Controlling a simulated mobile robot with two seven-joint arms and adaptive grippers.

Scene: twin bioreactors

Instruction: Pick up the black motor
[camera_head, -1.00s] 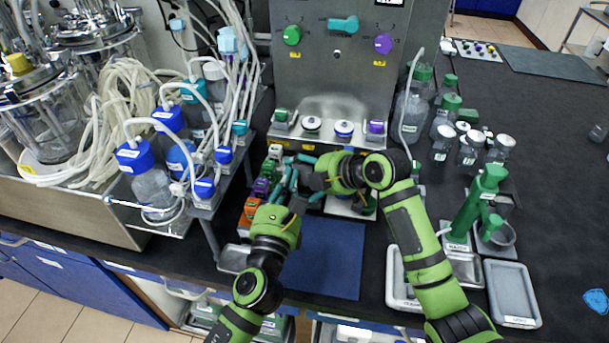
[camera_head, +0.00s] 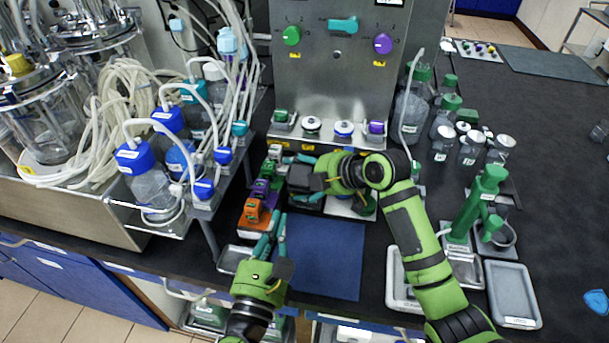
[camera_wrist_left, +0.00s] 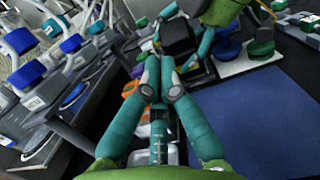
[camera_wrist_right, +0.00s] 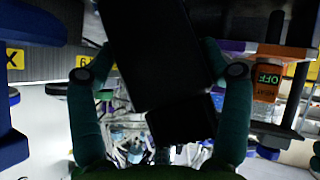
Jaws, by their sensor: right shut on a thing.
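The black motor (camera_head: 302,178) is a dark, boxy block in front of the steel panel. My right gripper (camera_head: 312,182) is shut on it. In the right wrist view, the black motor (camera_wrist_right: 155,50) lies between the two teal fingers and hides much of the scene behind. It also shows near the top of the left wrist view (camera_wrist_left: 178,38). My left gripper (camera_head: 274,226) is lower and apart from the motor, over the table's front by the blue mat. In the left wrist view, its fingertips (camera_wrist_left: 160,68) look closed together with nothing between them.
Orange (camera_head: 254,211) and purple (camera_head: 262,187) units stand in a row left of my right gripper. The blue mat (camera_head: 325,258) is bare. Tubed bottles (camera_head: 145,175) stand at the left, glass bottles (camera_head: 470,150) at the right. The green stand (camera_head: 475,205) is right of my right arm.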

